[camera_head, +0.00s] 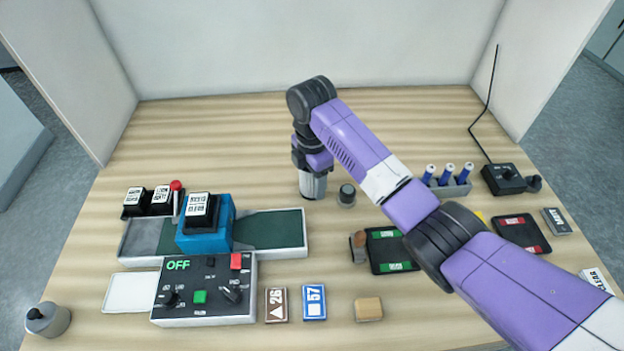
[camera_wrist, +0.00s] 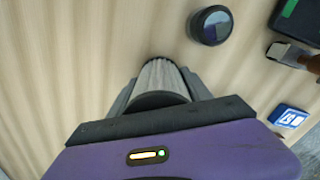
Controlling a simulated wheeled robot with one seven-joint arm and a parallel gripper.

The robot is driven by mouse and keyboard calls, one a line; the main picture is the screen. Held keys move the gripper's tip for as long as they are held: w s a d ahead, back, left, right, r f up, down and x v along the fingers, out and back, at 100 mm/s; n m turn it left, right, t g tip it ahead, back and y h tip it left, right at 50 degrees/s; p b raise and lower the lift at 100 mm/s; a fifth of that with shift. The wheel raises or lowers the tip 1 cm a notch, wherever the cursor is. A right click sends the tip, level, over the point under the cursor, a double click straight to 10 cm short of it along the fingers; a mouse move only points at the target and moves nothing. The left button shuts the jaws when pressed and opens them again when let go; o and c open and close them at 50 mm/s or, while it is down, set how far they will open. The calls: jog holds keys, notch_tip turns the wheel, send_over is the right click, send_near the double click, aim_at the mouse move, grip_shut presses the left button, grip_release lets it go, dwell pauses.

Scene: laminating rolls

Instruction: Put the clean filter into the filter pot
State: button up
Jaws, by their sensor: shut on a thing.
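My gripper (camera_head: 313,176) is shut on a light grey pleated cylinder, which looks like the clean filter (camera_head: 313,187). The filter also shows in the wrist view (camera_wrist: 160,76), between the two fingers, with a dark end cap towards me. It is upright over the middle of the table; I cannot tell whether it touches the wood. Just right of it stands a small round grey pot with a dark top (camera_head: 346,195), apart from the filter; it also shows in the wrist view (camera_wrist: 211,25). I cannot tell for certain whether this is the filter pot.
A control box (camera_head: 205,290) reading OFF and a blue laminating unit (camera_head: 206,238) stand left. A grey canister (camera_head: 47,319) is at front left. The back of the table is clear.

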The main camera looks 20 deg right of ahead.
jog(key=shift+f, duration=0.1)
jog(key=o, duration=1.5)
